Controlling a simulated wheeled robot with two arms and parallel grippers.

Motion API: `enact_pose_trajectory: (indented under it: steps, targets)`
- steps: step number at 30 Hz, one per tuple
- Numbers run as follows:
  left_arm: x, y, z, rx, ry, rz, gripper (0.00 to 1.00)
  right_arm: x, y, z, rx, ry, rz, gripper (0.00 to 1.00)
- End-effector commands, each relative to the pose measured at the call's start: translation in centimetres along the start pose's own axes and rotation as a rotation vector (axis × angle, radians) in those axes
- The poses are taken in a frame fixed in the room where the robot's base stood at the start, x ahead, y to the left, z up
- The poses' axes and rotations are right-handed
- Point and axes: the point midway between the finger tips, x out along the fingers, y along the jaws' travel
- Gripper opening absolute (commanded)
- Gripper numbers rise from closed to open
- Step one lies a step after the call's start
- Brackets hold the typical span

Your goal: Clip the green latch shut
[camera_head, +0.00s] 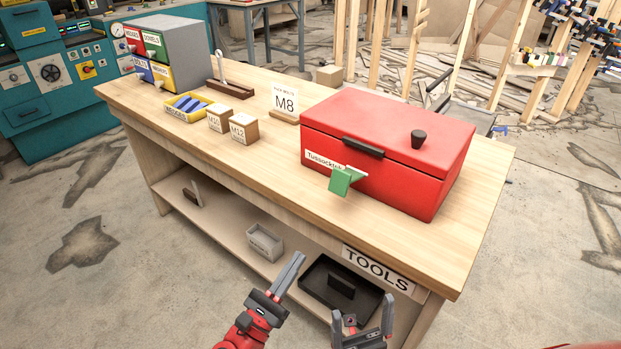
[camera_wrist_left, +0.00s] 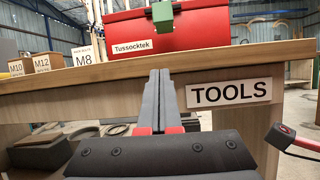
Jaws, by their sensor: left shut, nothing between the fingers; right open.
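The green latch (camera_head: 346,179) sticks out from the front of the red toolbox (camera_head: 400,190), below the dark handle, tilted away from the box face. The toolbox lid is down. In the left wrist view the green latch (camera_wrist_left: 162,14) hangs in front of the red box (camera_wrist_left: 205,32), above the gripper. My left gripper (camera_head: 296,262) is shut and empty, in front of the workbench and lower than the latch. It also shows in the left wrist view (camera_wrist_left: 159,76), its fingers together. My right gripper (camera_head: 362,318) is open and empty, low in front of the bench.
The wooden workbench (camera_head: 280,180) carries a yellow tray (camera_head: 187,107), the M10 and M12 blocks (camera_head: 243,128), an M8 sign (camera_head: 285,103) and a drawer cabinet (camera_head: 180,50). A black tray (camera_head: 335,288) lies on the lower shelf. The bench top left of the latch is clear.

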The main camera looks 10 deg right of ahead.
Motion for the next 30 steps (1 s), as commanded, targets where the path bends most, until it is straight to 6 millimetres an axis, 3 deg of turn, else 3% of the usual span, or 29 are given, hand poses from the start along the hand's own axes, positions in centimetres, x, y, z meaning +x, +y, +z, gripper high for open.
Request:
enact_pose_trajectory:
  steps: [4, 17, 20, 30]
  targets:
    - [0.2, -1.3, 1.0, -0.056, -0.025, -0.038, 0.00, 0.0, -0.1, 0.0, 0.001, -0.025, -0.009, 0.95]
    - [0.9, -1.4, 1.0, -0.054, -0.025, -0.040, 0.00, 0.0, -0.1, 0.1, 0.001, -0.025, -0.009, 0.95]
    - [2.3, -1.5, 1.0, -0.055, -0.025, -0.042, 0.00, 0.1, -0.1, 0.0, 0.001, -0.025, -0.008, 0.95]
    - [9.4, -1.8, 1.1, -0.054, -0.025, -0.042, 0.00, 0.1, -0.1, 0.0, 0.001, -0.025, -0.008, 0.95]
